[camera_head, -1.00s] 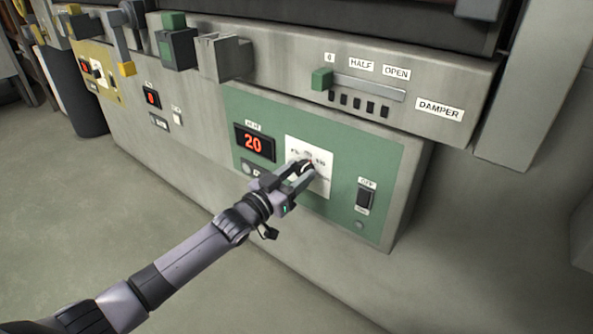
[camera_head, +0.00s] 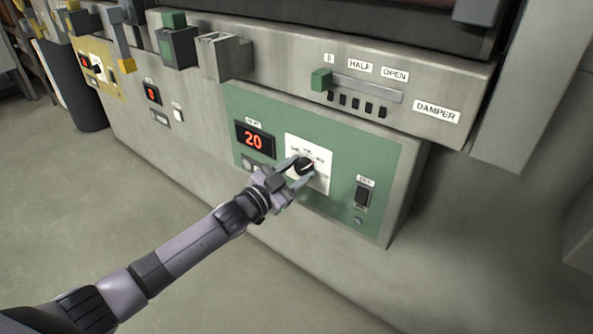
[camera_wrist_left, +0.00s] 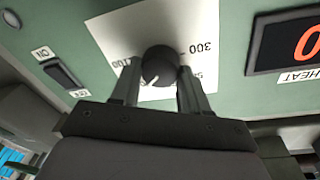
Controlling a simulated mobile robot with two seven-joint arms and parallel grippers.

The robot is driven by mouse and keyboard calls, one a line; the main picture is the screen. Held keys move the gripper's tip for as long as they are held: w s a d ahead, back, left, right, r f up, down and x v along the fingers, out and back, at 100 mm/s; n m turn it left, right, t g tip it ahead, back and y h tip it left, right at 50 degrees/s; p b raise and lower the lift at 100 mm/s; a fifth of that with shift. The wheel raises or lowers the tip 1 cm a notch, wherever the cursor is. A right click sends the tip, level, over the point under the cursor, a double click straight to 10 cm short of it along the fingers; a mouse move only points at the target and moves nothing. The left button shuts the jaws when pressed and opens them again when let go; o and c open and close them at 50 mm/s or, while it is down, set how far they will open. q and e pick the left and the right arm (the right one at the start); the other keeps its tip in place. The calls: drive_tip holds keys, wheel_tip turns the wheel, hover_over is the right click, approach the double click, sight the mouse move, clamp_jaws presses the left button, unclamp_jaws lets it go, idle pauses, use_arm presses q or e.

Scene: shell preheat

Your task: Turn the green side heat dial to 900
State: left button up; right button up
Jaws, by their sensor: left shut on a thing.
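The heat dial is a round black knob (camera_head: 304,165) on a white scale card (camera_head: 322,180) in the green panel (camera_head: 350,151). In the left wrist view the knob (camera_wrist_left: 158,66) sits between the two fingers, its light pointer mark toward the lower left. My left gripper (camera_head: 301,171) is shut on the knob from its two sides; it also shows in the left wrist view (camera_wrist_left: 160,80). Some scale numbers, such as 300, show there; the fingers partly cover others. The heat display (camera_head: 254,139) left of the card reads 20. My right gripper is not in view.
A black rocker switch (camera_head: 363,195) sits right of the dial. Above is a damper slider with a green knob (camera_head: 321,79). A yellow panel (camera_head: 98,69) with its own dial is at the far left. The floor before the panel is clear.

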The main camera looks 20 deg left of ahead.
use_arm(q)
drive_tip(key=o, duration=1.1)
drive_tip(key=shift+c, duration=0.2)
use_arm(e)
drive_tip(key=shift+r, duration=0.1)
use_arm(q)
drive_tip(key=shift+s+a, duration=0.25)
drive_tip(key=shift+s, duration=0.35)
drive_tip(key=shift+p+v, duration=0.85)
drive_tip(key=shift+v, duration=2.1)
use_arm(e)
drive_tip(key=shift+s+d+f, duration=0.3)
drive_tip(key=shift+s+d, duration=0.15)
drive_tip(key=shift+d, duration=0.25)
use_arm(q)
drive_tip(key=shift+f, duration=0.15)
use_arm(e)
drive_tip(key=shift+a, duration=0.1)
